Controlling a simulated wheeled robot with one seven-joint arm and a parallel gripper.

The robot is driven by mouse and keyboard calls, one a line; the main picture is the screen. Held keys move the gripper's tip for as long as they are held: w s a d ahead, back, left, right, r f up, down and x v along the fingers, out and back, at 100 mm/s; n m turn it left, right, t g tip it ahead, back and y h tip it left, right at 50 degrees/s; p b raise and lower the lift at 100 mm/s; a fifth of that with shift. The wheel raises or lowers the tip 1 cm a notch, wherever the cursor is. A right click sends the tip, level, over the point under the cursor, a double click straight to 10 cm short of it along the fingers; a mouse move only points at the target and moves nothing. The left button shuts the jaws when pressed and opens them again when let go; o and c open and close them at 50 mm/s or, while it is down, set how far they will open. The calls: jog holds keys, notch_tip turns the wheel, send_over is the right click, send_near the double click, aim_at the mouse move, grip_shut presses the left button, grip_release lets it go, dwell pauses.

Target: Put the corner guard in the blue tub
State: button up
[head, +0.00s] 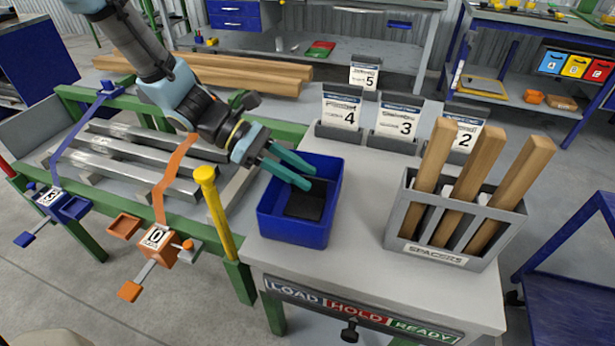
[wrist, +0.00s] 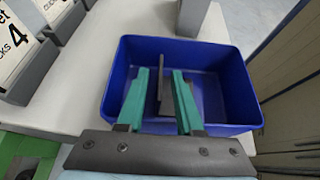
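The blue tub (head: 290,230) stands on the light table top, left of the spacer rack; it also shows in the wrist view (wrist: 222,128). The dark corner guard (head: 304,204) is inside the tub, with one flat face low in the tub and another standing up. In the wrist view the upright face of the corner guard (wrist: 161,62) shows between my fingers, with gaps beside it. My gripper (head: 311,180) has its green fingers apart, reaching into the tub from the upper left. Part of the guard is hidden by the fingers.
A grey spacer rack (head: 450,225) with three wooden posts stands right of the tub. Numbered card holders (head: 340,130) stand behind it. A yellow-capped post (head: 212,200) and the runout table with metal bars (head: 130,170) lie to the left.

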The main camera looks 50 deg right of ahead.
jog(key=b+v, duration=0.1)
jog(key=v, duration=0.9)
jog(key=shift+w, duration=0.1)
